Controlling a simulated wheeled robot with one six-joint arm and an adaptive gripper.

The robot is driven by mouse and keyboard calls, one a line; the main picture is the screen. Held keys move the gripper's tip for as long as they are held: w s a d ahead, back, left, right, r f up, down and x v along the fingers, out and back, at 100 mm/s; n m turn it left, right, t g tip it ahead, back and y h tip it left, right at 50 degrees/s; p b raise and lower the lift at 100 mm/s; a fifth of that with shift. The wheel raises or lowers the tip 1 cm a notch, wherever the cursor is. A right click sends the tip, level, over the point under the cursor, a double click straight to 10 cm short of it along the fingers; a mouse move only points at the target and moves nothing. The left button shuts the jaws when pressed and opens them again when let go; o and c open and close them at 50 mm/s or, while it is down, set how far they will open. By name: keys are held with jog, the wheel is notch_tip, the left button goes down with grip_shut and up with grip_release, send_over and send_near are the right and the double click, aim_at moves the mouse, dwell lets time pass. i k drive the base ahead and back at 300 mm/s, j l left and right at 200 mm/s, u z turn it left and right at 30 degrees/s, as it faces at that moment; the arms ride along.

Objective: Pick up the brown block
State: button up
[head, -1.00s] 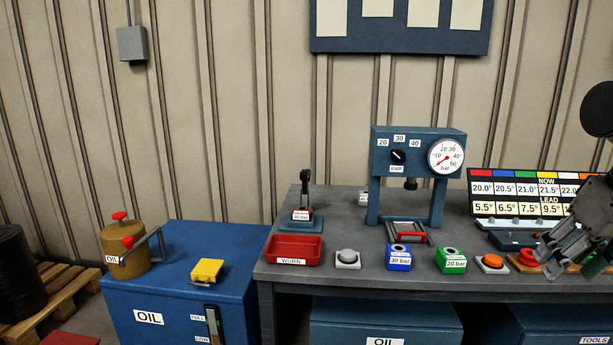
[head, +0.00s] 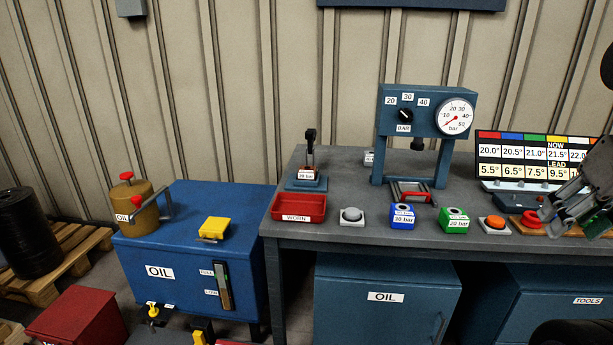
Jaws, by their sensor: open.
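A small brown block (head: 306,169) with a white "bar" label sits in the blue base of a black-handled clamp (head: 310,150), at the back left of the grey bench. Its number is too small to read surely. My gripper (head: 556,213) is at the right edge of the head view, pointing down and left over the bench's right part. It is open, with nothing seen between its fingers. It is well to the right of the brown block and apart from it. The right side of my gripper is cut off by the frame.
On the grey bench (head: 340,240) stand a red WORN tray (head: 297,218), a grey button (head: 351,217), a blue block (head: 402,219), a green block (head: 454,222), an orange button (head: 495,224) and a press (head: 426,97) with a gauge. A blue oil cabinet (head: 200,265) stands left.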

aim_at(305, 172)
jog(key=i+j+u, duration=0.1)
jog(key=i+u, duration=0.8)
jog(key=u, duration=0.15)
